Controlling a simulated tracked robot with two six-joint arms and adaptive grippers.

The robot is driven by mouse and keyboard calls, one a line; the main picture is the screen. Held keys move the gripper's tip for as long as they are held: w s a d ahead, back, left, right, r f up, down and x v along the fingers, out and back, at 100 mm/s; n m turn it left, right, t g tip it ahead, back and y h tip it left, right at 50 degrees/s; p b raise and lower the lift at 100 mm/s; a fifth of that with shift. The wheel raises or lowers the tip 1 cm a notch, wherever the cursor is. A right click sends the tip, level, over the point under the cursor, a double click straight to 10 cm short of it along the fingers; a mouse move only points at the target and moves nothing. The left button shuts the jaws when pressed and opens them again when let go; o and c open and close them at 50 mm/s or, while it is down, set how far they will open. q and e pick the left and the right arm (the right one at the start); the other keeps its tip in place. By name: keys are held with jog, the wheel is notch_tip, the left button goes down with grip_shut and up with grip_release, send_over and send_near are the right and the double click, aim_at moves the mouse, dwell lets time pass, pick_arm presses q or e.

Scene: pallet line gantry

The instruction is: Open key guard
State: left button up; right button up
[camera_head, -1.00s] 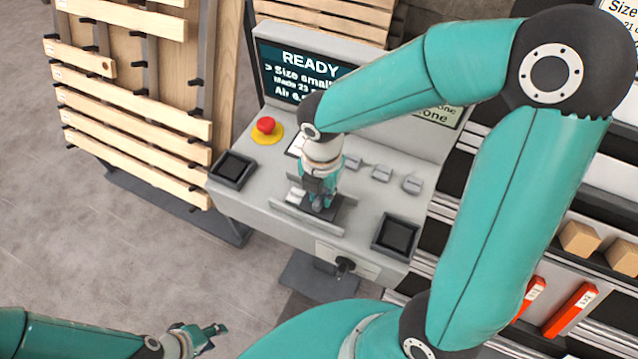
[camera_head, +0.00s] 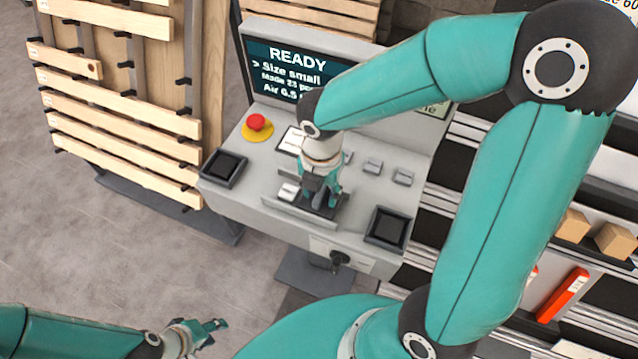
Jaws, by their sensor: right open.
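The grey control console (camera_head: 262,220) stands in the middle of the head view. On its top a low grey rail-like holder (camera_head: 285,212) carries a small white block (camera_head: 288,192). My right gripper (camera_head: 322,203) points down at this holder, its fingers apart, just right of the white block. I cannot tell whether it touches anything there. A black key-like knob (camera_head: 338,260) sits on a pale plate on the console's front face. I cannot clearly make out which part is the key guard. My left gripper (camera_head: 213,335) is low at the left, away from the console; its finger gap is unclear.
A red stop button (camera_head: 257,122) on a yellow base and two black square trays (camera_head: 222,168) (camera_head: 388,228) are on the console. Its screen (camera_head: 285,70) reads READY. Wooden pallets (camera_head: 120,110) stand at left. Shelves with boxes are at right, behind my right arm.

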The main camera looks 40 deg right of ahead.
aim_at(321, 193)
notch_tip(321, 193, up, 12)
dwell(0.5)
jog(key=shift+f, duration=0.15)
